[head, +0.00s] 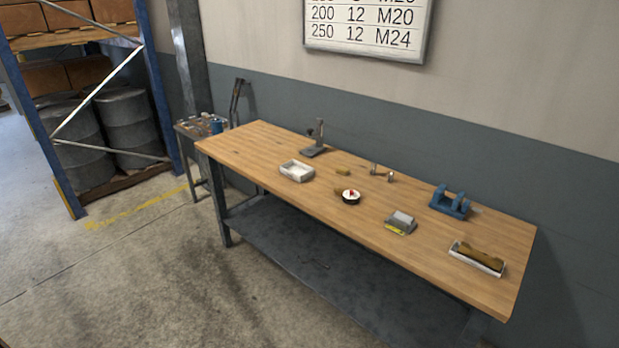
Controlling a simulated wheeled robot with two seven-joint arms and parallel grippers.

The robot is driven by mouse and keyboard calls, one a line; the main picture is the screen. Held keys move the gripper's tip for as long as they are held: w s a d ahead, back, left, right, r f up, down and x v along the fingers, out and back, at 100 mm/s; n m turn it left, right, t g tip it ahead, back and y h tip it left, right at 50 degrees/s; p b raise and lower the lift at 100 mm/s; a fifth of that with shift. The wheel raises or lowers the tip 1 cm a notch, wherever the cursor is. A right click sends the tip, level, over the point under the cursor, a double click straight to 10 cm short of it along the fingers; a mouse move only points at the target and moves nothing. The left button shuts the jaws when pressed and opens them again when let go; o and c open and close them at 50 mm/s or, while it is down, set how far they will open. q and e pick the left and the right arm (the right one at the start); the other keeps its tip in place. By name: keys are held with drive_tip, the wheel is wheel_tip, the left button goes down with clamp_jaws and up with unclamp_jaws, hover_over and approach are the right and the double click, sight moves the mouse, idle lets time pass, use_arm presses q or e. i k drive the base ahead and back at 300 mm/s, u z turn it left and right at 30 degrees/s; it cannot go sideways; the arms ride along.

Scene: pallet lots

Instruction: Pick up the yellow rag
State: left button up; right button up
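A dark yellow, crumpled-looking piece, which looks like the yellow rag (481,256), lies in a shallow white tray (461,259) near the right end of the wooden workbench (270,147). A much smaller yellow item (343,170) lies on the middle of the bench; it is too small to tell what it is. Neither of my grippers is in view.
On the bench stand a white box (297,171), a dark stand (314,146), a round black-and-white item (350,197), a grey block with a yellow label (401,223) and a blue holder (450,202). A rack with drums (128,122) is at left. The concrete floor in front is clear.

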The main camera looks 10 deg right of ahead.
sight(342, 170)
drive_tip(key=u, duration=0.8)
drive_tip(key=i, duration=1.7)
drive_tip(key=z, duration=0.25)
drive_tip(key=i, duration=1.2)
drive_tip(key=z, duration=1.15)
